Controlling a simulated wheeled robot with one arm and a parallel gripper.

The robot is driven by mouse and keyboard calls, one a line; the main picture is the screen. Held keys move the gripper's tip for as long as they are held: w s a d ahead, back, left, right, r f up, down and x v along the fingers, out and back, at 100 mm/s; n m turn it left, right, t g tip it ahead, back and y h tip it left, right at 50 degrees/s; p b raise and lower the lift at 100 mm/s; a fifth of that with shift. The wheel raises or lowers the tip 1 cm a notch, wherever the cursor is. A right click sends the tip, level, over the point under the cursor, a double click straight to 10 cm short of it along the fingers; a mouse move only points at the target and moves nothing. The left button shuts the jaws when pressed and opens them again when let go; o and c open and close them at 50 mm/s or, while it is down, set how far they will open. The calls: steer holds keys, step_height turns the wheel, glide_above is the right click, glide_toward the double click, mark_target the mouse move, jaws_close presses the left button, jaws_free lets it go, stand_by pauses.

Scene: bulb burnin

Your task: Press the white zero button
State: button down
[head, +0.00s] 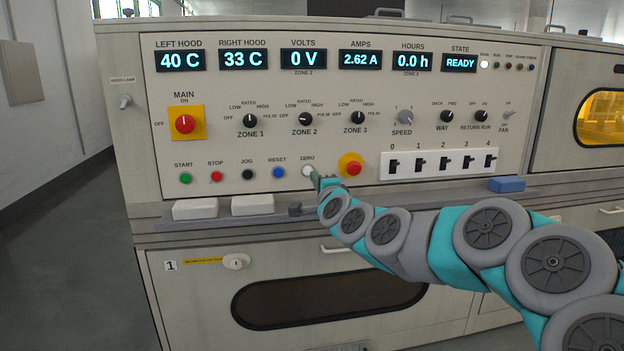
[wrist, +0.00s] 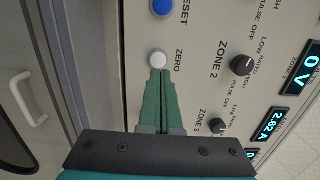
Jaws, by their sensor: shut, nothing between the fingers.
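The white zero button (head: 307,171) sits on the control panel at the right end of the lower button row, under the label ZERO. In the wrist view the white button (wrist: 158,59) is right at the tips of my gripper (wrist: 160,72). My gripper (head: 316,177) is shut and empty, with its green fingers together. The fingertips overlap the button's lower edge in the picture. I cannot tell whether they touch it or whether it is pushed in.
The blue reset button (head: 278,172) is left of the zero button. A red stop knob on a yellow base (head: 350,165) is close on the right. A ledge (head: 340,196) runs below, bearing two white blocks and a blue block (head: 506,184). The STATE display (head: 460,62) reads READY.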

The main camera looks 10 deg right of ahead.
steer(key=s, duration=0.9)
steer(key=shift+d, duration=0.35)
steer(key=shift+a+f, duration=0.1)
steer(key=shift+f, duration=0.05)
steer(key=s+a+f+n+g+y+p, duration=0.1)
steer(key=s+a+f+n+g+y, duration=0.1)
steer(key=s+a+f+n+g, duration=0.5)
steer(key=s+a+f+n+g+y+p, duration=0.2)
steer(key=s+a+f+n+g, duration=0.25)
steer(key=s, duration=0.45)
steer(key=s+d+f+n+g+h, duration=0.1)
steer(key=s+d+f+n+g, duration=0.1)
steer(key=s, duration=0.7)
steer(key=s+d+f+n+g+h+p, duration=0.1)
steer(key=s+d+f+g+h, duration=0.1)
steer(key=s+d, duration=0.3)
steer(key=s+d+f+n+g+h+p, duration=0.1)
steer(key=s+d+f+n+g+h, duration=0.1)
steer(key=s, duration=1.2)
steer(key=shift+d+f+n+g, duration=0.35)
steer(key=shift+d+f+g, duration=0.5)
steer(key=shift+g, duration=0.4)
steer(key=shift+a, duration=0.1)
